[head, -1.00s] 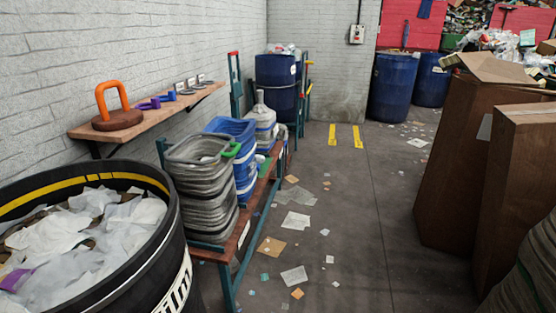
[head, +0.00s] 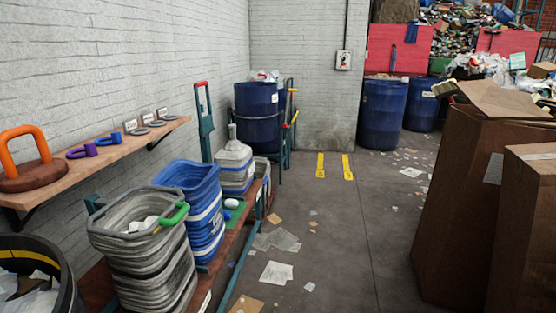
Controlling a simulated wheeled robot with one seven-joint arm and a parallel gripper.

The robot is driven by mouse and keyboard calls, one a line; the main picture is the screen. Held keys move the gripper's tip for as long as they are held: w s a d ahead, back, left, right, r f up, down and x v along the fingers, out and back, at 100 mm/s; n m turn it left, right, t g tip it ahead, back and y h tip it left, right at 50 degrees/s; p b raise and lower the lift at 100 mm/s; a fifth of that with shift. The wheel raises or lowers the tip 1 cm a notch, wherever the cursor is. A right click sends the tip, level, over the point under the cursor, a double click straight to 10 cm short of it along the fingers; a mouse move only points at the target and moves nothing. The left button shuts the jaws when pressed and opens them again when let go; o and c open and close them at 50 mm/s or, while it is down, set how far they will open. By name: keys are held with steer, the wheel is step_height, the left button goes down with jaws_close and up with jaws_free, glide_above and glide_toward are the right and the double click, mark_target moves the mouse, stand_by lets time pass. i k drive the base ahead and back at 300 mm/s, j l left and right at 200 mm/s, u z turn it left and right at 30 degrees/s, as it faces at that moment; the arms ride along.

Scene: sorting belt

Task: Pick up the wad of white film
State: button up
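White film-like sheets (head: 40,300) lie in a black bin (head: 68,292) with a yellow inner band, cut off at the lower left corner of the head view. I cannot tell which of them is the wad of white film. More pale scraps (head: 143,225) lie in the top grey basket (head: 112,237) of a stack. My gripper is not in this view.
Blue baskets (head: 190,180) stand behind the grey stack on a low bench. A wooden shelf (head: 90,160) holds an orange handle. Tall cardboard boxes (head: 462,200) stand at the right. The floor (head: 345,240) between is open, with scattered paper. Blue barrels (head: 382,115) stand farther back.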

mark_target(231, 203)
steer(key=i+l, duration=0.15)
steer(key=i, duration=3.55)
steer(key=i+u, duration=0.25)
steer(key=i+j+u, duration=0.1)
steer(key=u, duration=0.15)
steer(key=i+l, duration=0.05)
steer(key=i, duration=0.05)
